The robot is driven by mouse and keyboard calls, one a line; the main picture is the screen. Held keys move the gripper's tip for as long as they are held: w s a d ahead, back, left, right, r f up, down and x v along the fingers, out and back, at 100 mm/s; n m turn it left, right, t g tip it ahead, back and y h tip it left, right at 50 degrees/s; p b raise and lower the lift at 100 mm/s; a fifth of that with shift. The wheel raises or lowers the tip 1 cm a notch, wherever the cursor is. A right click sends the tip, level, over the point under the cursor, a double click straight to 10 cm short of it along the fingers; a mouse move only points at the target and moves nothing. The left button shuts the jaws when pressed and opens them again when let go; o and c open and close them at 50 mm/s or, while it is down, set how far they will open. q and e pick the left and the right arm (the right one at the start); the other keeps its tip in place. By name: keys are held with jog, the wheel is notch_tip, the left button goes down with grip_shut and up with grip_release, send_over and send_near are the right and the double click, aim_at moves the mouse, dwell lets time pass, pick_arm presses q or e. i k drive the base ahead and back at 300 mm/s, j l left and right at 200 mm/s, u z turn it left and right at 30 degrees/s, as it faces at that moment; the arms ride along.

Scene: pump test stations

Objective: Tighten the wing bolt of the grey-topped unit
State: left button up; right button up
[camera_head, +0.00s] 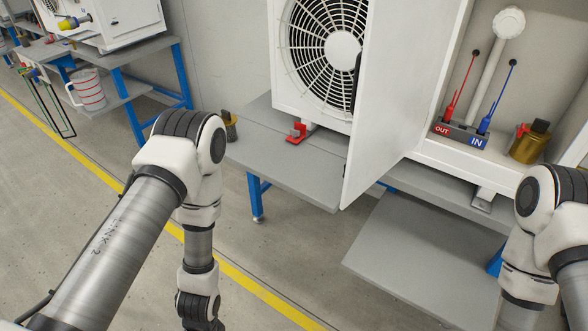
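A white unit with a round black fan grille (342,52) stands on a grey-topped bench in the middle. Its top is out of frame, so I cannot tell whether it is grey. A small red piece (297,133) sits at its front foot; I cannot tell whether it is a wing bolt. Another white unit (128,22) stands at the upper left with a yellow knob (68,23) on its side; its top is cut off too. My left arm hangs down left of the middle bench and my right arm is at the right edge. Both grippers are out of frame.
An open white door panel (392,90) juts out over the middle bench (285,170). Right of it are a red and blue probe holder (462,132) and a brass fitting (530,142). A lower grey shelf (425,255) sticks out. A striped jug (87,90) stands left. The floor in front is clear.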

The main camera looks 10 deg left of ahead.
aim_at(295, 134)
jog(key=j+z, duration=0.35)
jog(key=j, duration=0.2)
jog(key=j+z, duration=0.4)
jog(key=j, duration=0.15)
jog(key=j+z, duration=0.35)
jog(key=j, duration=0.25)
